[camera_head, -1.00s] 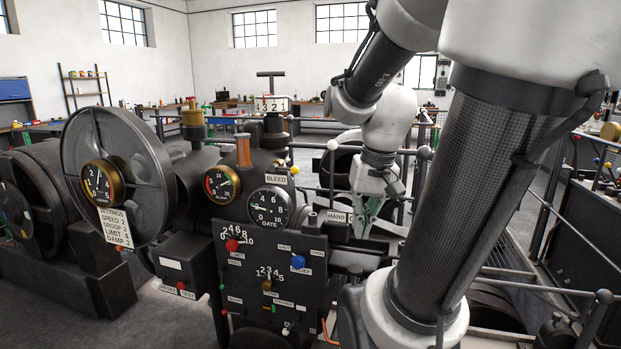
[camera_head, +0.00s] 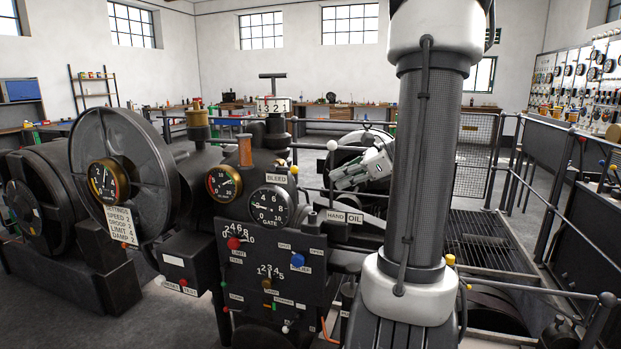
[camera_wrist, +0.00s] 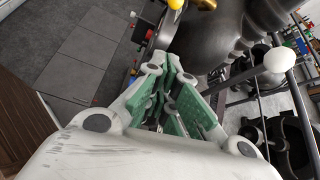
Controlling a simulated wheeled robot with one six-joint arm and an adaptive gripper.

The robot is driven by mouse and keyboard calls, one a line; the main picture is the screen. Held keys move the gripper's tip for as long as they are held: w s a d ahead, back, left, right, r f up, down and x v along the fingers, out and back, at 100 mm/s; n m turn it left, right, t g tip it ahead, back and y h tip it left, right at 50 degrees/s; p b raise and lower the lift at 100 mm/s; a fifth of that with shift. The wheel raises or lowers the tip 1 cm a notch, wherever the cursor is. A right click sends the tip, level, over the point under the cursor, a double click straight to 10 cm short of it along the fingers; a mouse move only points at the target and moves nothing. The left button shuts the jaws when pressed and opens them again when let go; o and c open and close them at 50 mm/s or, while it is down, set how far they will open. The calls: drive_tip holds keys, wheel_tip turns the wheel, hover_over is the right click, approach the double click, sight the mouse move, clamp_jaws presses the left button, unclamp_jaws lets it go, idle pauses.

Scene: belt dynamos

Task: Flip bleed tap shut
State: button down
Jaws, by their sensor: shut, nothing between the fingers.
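The BLEED label (camera_head: 276,178) is on the dark machine in the head view, above the GATE gauge (camera_head: 269,206). A small yellow knob (camera_head: 293,169) sits beside the label and seems to be the bleed tap's end; its lever position is too small to tell. My gripper (camera_head: 335,182) is to the right of it, pointing left, apart from it, its green pads shut and empty. In the wrist view my gripper's pads (camera_wrist: 172,65) come together, with a yellow knob (camera_wrist: 176,3) at the top edge beyond them.
A white ball-topped rail post (camera_head: 332,145) stands between the label and my gripper; a white ball (camera_wrist: 275,60) also shows in the wrist view. The control panel (camera_head: 270,270) with red and blue knobs is below. The HAND OIL label (camera_head: 345,217) is under my gripper.

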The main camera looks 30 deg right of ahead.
sight(285, 169)
drive_tip(key=w+a+f, duration=0.1)
drive_tip(key=w+a, duration=0.5)
drive_tip(key=w, duration=0.1)
drive_tip(key=shift+w+f, duration=0.15)
idle(0.4)
idle(0.3)
drive_tip(key=shift+r+g, duration=0.3)
